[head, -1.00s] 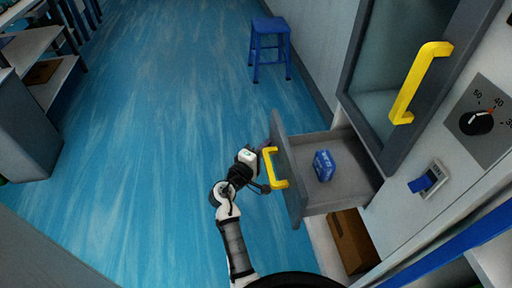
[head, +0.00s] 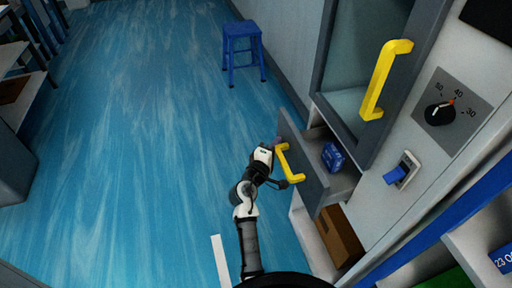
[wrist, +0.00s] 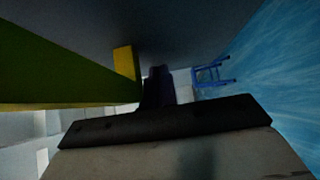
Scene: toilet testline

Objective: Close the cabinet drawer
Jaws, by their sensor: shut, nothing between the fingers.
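The cabinet drawer (head: 313,178) is partly open in the head view, with a grey front and a yellow handle (head: 284,160). A small blue box (head: 333,156) lies inside it. My gripper (head: 277,146) is shut and empty at the outer side of the drawer front, beside the far end of the handle. I cannot tell for certain whether it touches the front. In the wrist view, the dark fingers (wrist: 158,84) point at the grey surface, with a yellow handle part (wrist: 124,62) to their left.
A glass-fronted cabinet door with a yellow handle (head: 386,80) is above the drawer. A dial (head: 439,113) and a blue switch (head: 397,174) sit on the panel at right. A brown box (head: 340,237) is below the drawer. A blue stool (head: 243,50) stands farther back.

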